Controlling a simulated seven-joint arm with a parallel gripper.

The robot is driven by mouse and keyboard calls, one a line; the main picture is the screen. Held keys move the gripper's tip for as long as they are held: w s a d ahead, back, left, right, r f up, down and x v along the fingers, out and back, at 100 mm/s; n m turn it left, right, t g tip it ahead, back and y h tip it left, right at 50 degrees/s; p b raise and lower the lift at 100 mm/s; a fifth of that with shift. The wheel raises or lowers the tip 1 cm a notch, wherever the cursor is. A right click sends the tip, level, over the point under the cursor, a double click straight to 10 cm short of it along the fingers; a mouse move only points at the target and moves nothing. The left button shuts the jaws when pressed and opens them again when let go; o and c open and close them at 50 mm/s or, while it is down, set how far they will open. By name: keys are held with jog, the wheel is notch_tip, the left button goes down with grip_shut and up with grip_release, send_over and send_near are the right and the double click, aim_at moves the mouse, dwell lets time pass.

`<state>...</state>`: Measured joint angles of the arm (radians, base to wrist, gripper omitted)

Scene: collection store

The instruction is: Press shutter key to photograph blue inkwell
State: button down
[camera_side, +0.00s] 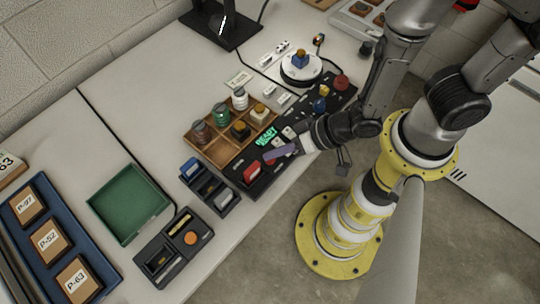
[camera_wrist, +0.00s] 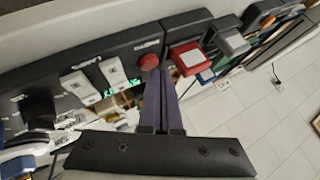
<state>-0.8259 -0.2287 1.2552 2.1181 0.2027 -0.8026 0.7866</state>
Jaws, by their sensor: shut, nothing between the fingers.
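The blue inkwell (camera_side: 300,61) with a yellowish top stands on a round white turntable (camera_side: 301,76) at the back. A long black control panel (camera_side: 329,100) runs along the table's front edge, with a green-lit display (camera_side: 266,137). My gripper (camera_side: 269,156) is shut and empty, its purple fingers low over the panel's near end. In the wrist view, its fingertips (camera_wrist: 158,70) are beside a round red button (camera_wrist: 149,61), with a square red key (camera_wrist: 187,57) to the right. I cannot read which is the shutter key, nor tell whether the fingers touch the button.
A wooden compartment tray (camera_side: 207,148) with several inkwells and jars is behind the panel. Black holders (camera_side: 209,187) and a green tray (camera_side: 130,204) are to the left. White switches (camera_wrist: 80,86) are left of my fingers in the wrist view. Bare table lies behind the trays.

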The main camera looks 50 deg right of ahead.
aim_at(275, 161)
jog(key=shift+f, duration=0.45)
dwell(0.8)
jog(key=shift+r, duration=0.85)
notch_tip(275, 161, up, 5)
jog(key=shift+r, duration=0.1)
dwell(0.5)
dwell(0.5)
